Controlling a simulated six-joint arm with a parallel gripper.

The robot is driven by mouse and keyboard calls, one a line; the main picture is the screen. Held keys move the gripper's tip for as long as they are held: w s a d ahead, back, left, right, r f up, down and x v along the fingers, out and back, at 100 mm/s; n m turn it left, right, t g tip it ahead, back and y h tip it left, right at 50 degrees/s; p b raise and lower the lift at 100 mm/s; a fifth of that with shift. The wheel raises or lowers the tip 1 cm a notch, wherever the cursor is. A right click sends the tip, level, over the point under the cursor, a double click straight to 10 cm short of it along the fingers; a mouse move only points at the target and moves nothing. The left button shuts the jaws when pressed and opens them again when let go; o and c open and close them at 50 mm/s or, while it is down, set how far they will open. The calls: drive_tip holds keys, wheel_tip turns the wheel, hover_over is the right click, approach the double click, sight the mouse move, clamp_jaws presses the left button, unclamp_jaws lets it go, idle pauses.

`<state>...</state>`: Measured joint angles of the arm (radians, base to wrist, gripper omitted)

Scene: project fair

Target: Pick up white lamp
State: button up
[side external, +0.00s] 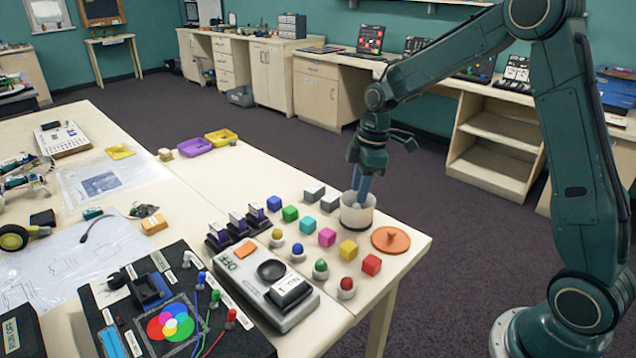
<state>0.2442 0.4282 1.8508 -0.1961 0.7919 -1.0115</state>
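My gripper (361,190) points straight down over a round whitish cup (357,216) near the table's far edge. Its bluish fingers reach to or into the cup's mouth, and their tips are hidden by the rim. I cannot tell whether they are open or hold something. No lamp with a white bulb shows clearly. A diagonal row of small lamps in white sockets stands left of the cup: yellow (277,234), blue (298,251), green (320,268) and red (346,286).
Several coloured cubes, including a magenta one (327,237), stand between lamps and cup. An orange disc with a knob (391,239) lies right of the cup. A grey switch box (265,285) and black colour-light board (170,310) fill the front.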

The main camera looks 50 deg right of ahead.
drive_tip(key=shift+w+a+f, duration=0.1)
drive_tip(key=shift+a+f, duration=0.05)
drive_tip(key=shift+f, duration=1.85)
drive_tip(key=shift+c, duration=0.2)
drive_tip(key=c, duration=0.5)
